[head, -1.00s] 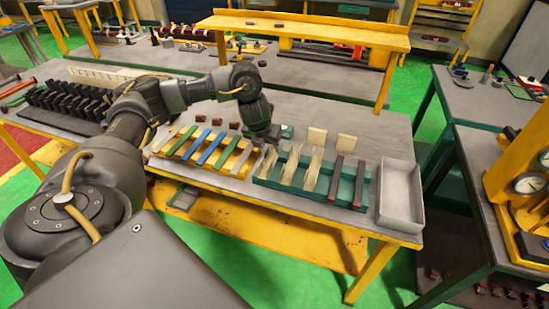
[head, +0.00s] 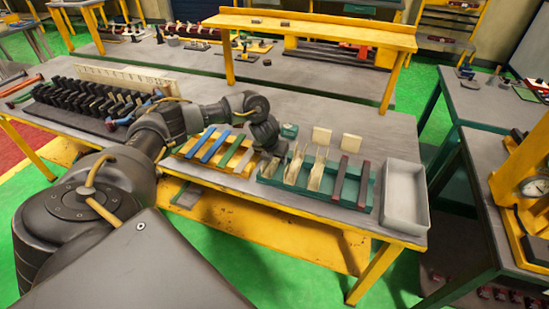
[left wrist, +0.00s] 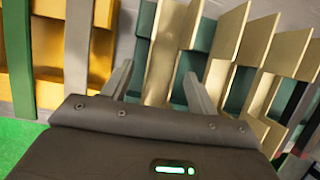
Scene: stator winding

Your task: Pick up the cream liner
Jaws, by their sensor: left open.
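Several cream liners (head: 318,170) stand as thin folded sheets in a green tray (head: 287,184). My left gripper (left wrist: 157,72) is open at the tray's left end. In the left wrist view, its two fingers lie on either side of the leftmost cream liner (left wrist: 165,45), with clear gaps visible. More cream liners (left wrist: 223,48) stand to the right of the fingers. In the head view, my left wrist hides the fingertips and part of the tray's left end. My right gripper is out of view.
A yellow tray (head: 246,170) with blue, green and grey strips lies left of the green tray. Dark red strips (head: 364,184) lie in the green tray's right part. A grey bin (head: 421,200) stands at the right. Cream blocks (head: 322,136) stand behind.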

